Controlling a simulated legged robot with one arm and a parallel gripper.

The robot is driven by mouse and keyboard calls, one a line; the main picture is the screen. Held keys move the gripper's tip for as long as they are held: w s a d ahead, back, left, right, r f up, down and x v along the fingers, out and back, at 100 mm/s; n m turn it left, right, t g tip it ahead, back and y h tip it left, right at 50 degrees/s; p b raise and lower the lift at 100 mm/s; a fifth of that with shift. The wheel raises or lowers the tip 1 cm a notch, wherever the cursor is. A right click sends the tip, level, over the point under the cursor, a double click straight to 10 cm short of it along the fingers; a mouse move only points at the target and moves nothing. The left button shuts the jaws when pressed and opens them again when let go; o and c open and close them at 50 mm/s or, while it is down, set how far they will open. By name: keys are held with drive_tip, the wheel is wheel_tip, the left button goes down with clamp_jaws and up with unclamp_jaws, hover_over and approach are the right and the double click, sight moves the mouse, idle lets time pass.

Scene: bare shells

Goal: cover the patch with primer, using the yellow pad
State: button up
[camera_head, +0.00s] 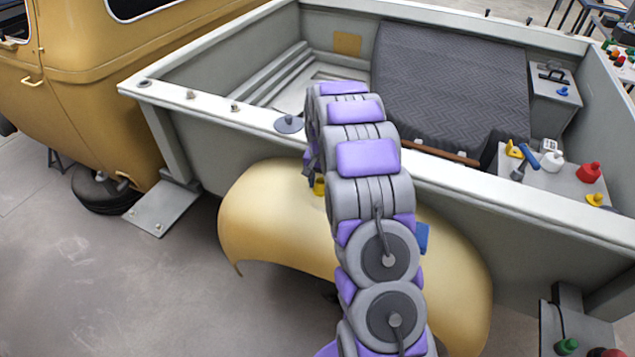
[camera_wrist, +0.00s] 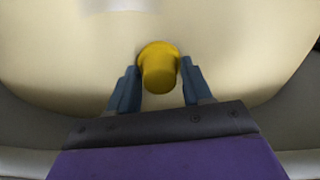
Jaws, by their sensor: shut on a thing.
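The yellow pad (camera_wrist: 159,70) has a round knob-like body and sits between the two blue fingers of my gripper (camera_wrist: 158,88), which is shut on it. In the head view the pad (camera_head: 319,187) shows as a small yellow spot at the end of my arm, over the cream fender (camera_head: 265,215). The fender (camera_wrist: 60,60) fills most of the wrist view behind the pad. A pale greyish patch (camera_wrist: 115,4) shows at the top edge of the wrist view, cut off by the frame. Whether the pad touches the fender is unclear. My arm hides the fender's middle in the head view.
A grey truck bed (camera_head: 465,185) rises behind the fender. In it are a dark quilted blanket (camera_head: 450,80) and a white surface with a red-topped container (camera_head: 592,173), a white container (camera_head: 552,160) and a blue-handled tool (camera_head: 528,162). A blue item (camera_head: 422,238) shows beside my arm.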

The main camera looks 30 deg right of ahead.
drive_tip(key=shift+w+d+r+t, duration=0.3)
drive_tip(key=shift+w+d+r, duration=0.25)
drive_tip(key=shift+r, duration=0.05)
drive_tip(key=shift+w+d+r, duration=0.15)
drive_tip(key=shift+w+r, duration=0.05)
drive_tip(key=shift+r, duration=0.25)
drive_tip(key=r, duration=0.1)
drive_tip(key=r+p, duration=0.1)
drive_tip(key=r, duration=0.1)
drive_tip(key=shift+w+r, duration=0.3)
drive_tip(key=shift+d+r+p, duration=0.35)
drive_tip(key=shift+d+p, duration=0.1)
drive_tip(key=shift+d, duration=0.4)
clamp_jaws()
drive_tip(key=r, duration=0.1)
drive_tip(key=a+r+p, duration=0.1)
drive_tip(key=shift+s+a+r, duration=0.1)
drive_tip(key=shift+s+r, duration=0.2)
